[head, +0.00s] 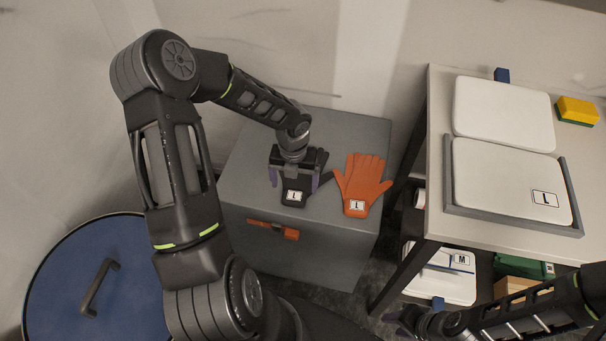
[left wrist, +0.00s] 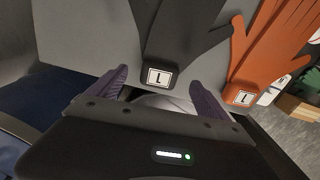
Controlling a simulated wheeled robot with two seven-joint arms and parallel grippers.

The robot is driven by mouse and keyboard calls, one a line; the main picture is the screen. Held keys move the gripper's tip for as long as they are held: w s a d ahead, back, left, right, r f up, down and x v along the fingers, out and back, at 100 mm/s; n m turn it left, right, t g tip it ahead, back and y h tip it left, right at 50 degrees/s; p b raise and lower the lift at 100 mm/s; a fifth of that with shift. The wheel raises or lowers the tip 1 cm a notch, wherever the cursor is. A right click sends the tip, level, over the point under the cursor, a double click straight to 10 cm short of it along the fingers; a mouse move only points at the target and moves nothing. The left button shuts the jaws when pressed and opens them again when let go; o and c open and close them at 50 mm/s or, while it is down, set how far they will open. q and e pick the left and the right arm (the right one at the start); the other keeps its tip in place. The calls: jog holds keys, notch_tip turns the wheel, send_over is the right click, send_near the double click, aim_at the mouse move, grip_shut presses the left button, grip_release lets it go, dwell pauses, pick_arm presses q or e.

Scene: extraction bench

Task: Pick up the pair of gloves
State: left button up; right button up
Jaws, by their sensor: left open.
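A black glove pair (head: 293,197) with a white "L" label lies on top of a grey cabinet (head: 238,182). An orange glove pair (head: 363,184), also labelled "L", lies to its right. My left gripper (head: 294,181) is open over the black gloves, one finger on each side of them in the head view, and covers part of them. In the left wrist view the black gloves (left wrist: 181,40) lie beyond the open fingertips, with the label between them. The orange gloves (left wrist: 256,57) are at the right there. My right gripper (head: 408,318) is low at the right; its fingers are unclear.
The cabinet front has an orange handle (head: 273,229). A shelf table (head: 437,110) stands to the right, with white boxes, a grey tray (head: 515,222) and a yellow-green sponge (head: 577,111). A blue round lid (head: 85,270) with a handle is at the lower left.

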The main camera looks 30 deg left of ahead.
aim_at(295, 193)
pick_arm(q)
jog(key=shift+f, duration=2.65)
jog(key=shift+c, duration=0.6)
jog(key=c, duration=1.4)
jog(key=shift+r, duration=0.1)
notch_tip(295, 193, up, 10)
jog(key=shift+f+p, duration=0.1)
jog(key=shift+p, duration=0.3)
jog(key=shift+w+d, duration=0.1)
